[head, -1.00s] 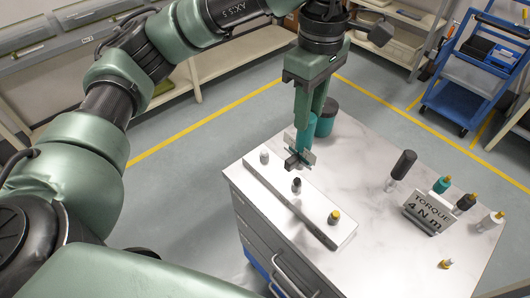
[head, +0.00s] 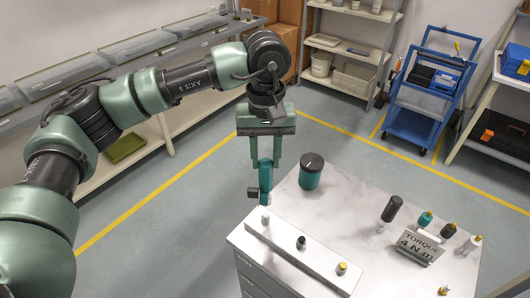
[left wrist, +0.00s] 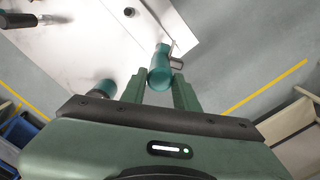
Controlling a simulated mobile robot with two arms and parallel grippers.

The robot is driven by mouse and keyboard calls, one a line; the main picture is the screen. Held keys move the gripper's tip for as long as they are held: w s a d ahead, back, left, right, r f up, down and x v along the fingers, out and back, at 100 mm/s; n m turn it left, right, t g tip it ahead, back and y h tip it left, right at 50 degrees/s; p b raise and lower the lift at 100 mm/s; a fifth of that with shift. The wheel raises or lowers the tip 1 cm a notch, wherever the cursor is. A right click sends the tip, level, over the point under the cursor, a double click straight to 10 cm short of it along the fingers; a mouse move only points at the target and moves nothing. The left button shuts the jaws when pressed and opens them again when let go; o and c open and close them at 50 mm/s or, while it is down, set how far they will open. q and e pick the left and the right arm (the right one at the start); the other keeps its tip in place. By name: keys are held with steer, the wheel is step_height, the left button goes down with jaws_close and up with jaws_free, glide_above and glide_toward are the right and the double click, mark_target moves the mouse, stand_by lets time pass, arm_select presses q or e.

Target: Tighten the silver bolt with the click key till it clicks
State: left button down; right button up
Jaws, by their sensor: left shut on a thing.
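The silver bolt (head: 265,216) stands at the left, far end of a pale metal bar (head: 283,244) on the bench. A black bolt (head: 301,242) and a yellow-topped bolt (head: 342,267) stand further along the bar. My left gripper (head: 265,166) is shut on the teal click key (head: 266,182), which hangs upright with a small dark block at its side. The key's lower end is right above the silver bolt; I cannot tell whether they touch. In the left wrist view the key (left wrist: 160,72) sits between the fingertips. My right gripper is not in view.
A teal pot with a dark lid (head: 311,171) stands behind the bar. A black-handled tool (head: 391,209), several coloured tools and a "TORQUE 4 N m" sign (head: 420,247) stand at the right. The middle of the bench (head: 345,210) is clear.

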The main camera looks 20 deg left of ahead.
mark_target(266, 172)
arm_select(q)
steer(key=shift+w+a, duration=0.1)
steer(key=shift+a, duration=0.05)
steer(key=shift+m, duration=0.3)
steer(key=shift+d, duration=0.2)
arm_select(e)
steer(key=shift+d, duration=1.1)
